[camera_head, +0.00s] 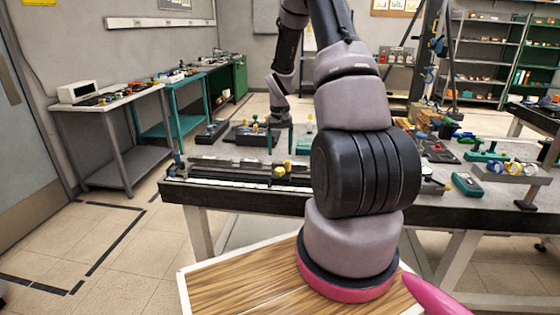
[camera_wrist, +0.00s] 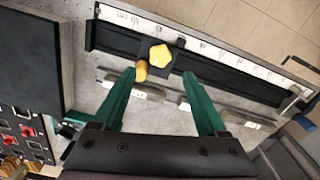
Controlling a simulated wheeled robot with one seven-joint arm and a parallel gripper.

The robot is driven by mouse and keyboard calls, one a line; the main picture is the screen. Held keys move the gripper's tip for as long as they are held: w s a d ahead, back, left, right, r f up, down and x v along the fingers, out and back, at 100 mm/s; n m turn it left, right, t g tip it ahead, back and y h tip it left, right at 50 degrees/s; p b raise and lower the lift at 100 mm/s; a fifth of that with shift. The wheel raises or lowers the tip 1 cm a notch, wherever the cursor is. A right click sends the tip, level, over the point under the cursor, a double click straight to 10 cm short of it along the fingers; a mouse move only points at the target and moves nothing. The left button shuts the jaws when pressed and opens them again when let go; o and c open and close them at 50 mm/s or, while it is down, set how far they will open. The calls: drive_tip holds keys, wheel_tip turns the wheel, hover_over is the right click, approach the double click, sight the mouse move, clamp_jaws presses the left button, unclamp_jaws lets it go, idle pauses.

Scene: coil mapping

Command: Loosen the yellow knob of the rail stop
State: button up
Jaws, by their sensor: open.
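In the wrist view a yellow star-shaped knob (camera_wrist: 160,56) sits on a black block (camera_wrist: 151,46) on the dark rail (camera_wrist: 230,70). A smaller yellow knob (camera_wrist: 141,71) sits at the block's near side. My gripper (camera_wrist: 159,74) is open, its two green fingers apart. The star knob lies just beyond the fingertips, between their lines. The smaller knob is close beside the left fingertip; whether they touch I cannot tell. Nothing is between the fingers. In the head view the yellow knobs (camera_head: 283,169) show on the rail at the bench's front, left of my arm.
A white scale strip (camera_wrist: 215,52) runs along the rail. A dark panel (camera_wrist: 30,60) and red-marked parts (camera_wrist: 27,132) lie left in the wrist view. Several fixtures, including a green one (camera_head: 487,152), crowd the bench at right in the head view.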

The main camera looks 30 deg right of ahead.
sight(280, 169)
drive_tip(key=shift+r, duration=1.6)
wheel_tip(280, 169, down, 11)
drive_tip(key=m, duration=0.7)
drive_tip(key=shift+r, duration=0.1)
clamp_jaws()
